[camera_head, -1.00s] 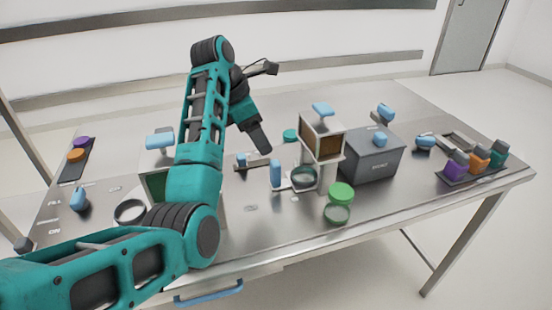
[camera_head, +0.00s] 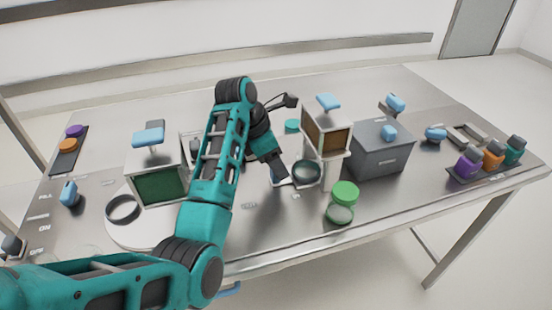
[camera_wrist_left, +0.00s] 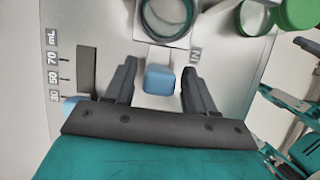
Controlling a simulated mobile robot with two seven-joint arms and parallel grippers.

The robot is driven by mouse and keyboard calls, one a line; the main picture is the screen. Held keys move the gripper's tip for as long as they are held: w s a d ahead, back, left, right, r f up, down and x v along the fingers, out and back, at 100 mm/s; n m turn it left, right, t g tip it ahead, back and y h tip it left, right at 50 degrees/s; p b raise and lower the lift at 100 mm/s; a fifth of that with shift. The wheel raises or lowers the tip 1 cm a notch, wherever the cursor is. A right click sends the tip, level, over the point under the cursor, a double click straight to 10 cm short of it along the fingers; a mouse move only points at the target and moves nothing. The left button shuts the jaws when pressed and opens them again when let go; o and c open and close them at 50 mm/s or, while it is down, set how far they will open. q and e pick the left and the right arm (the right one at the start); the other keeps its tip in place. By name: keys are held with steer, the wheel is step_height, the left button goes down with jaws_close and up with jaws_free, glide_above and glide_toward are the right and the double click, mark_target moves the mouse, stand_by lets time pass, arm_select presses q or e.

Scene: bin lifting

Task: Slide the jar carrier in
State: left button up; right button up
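The jar carrier (camera_head: 284,183) is a pale slide with a glass jar (camera_head: 306,173) on it, at the foot of the brown-windowed dispenser (camera_head: 326,133). In the left wrist view the carrier (camera_wrist_left: 160,55) has a blue upright handle (camera_wrist_left: 160,80) at its near end, with the jar's round rim (camera_wrist_left: 167,18) beyond. My left gripper (camera_wrist_left: 160,88) is open, with one finger on each side of the handle and a gap on both sides. In the head view the left gripper (camera_head: 279,172) hides much of the handle. My right gripper is not seen.
An "IN" mark (camera_wrist_left: 196,55) lies right of the carrier. A green-lidded jar (camera_head: 342,203) stands in front of the dispenser, and a grey box (camera_head: 379,150) stands to its right. A green-windowed dispenser (camera_head: 158,180) is at left. The table's front middle is clear.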

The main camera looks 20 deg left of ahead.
mark_target(296, 164)
arm_select(q)
jaws_close()
steer(key=shift+w+d+r, duration=0.1)
steer(key=shift+w+d, duration=0.45)
steer(key=shift+d, duration=0.2)
steer(key=shift+w+d, duration=0.5)
steer(key=shift+d, duration=0.25)
steer(key=shift+o, duration=0.6)
jaws_free()
steer(key=shift+d, duration=0.1)
steer(key=shift+w, duration=0.1)
